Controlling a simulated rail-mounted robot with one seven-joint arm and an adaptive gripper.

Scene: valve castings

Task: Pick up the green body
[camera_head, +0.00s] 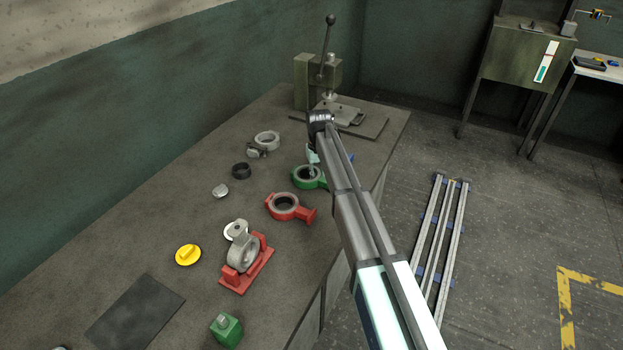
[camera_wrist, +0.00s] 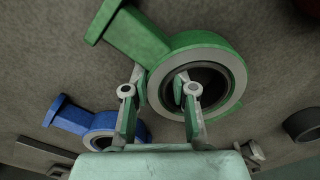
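The green body (camera_head: 309,178) lies on the workbench, past the red body and partly behind my arm. In the wrist view it shows as a green ring (camera_wrist: 234,77) with a pale face and a flanged neck pointing up-left. My gripper (camera_wrist: 160,90) is right at its near-left wall. One finger is outside the ring and the other is at its hole, with the wall between them. The fingers are partly apart; whether they press on the wall is not clear. In the head view my gripper (camera_head: 313,157) is mostly hidden by the arm.
A blue body (camera_wrist: 75,118) lies close on the left in the wrist view. A red body (camera_head: 288,206), a dark ring (camera_head: 241,171) and a grey ring part (camera_head: 266,141) lie nearby. A lever press (camera_head: 318,75) stands at the bench's far end.

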